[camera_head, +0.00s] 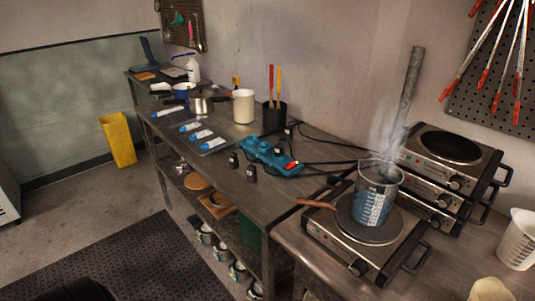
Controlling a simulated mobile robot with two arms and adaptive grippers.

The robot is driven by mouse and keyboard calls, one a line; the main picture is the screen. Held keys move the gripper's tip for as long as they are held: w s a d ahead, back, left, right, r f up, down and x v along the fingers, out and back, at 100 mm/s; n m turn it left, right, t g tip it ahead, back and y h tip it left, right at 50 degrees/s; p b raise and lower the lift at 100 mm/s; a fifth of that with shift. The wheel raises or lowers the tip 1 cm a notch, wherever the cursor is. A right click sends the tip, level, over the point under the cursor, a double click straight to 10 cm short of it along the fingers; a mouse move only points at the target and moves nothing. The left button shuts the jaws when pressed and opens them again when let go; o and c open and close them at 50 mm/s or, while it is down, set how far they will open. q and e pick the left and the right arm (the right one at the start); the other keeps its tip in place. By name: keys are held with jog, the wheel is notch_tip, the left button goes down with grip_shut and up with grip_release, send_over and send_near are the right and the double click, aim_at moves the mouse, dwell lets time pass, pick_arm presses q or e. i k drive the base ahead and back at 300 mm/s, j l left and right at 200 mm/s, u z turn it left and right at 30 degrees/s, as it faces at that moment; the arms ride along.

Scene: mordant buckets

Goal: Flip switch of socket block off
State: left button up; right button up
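The socket block (262,151) is a teal-blue power strip lying on the dark workbench, near the bench's right end. A small red switch (291,166) shows at its right, near end. The picture is too small to tell which way the switch is tipped. Black cables run from the block to the right, toward the hot plates. Two small black plugs or bottles (251,173) stand in front of it. Neither of my grippers can be made out in the head view.
A steaming glass beaker (371,209) stands on a hot plate (337,240) right of the block, with a wooden handle (316,204) jutting left. Stacked hot plates (443,175) stand behind.

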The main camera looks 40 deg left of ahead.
aim_at(292, 164)
jog(key=k+j, duration=0.3)
jog(key=i+j+z, duration=0.15)
jog(key=j, duration=0.65)
jog(key=j+z, duration=0.1)
jog(key=j, duration=0.7)
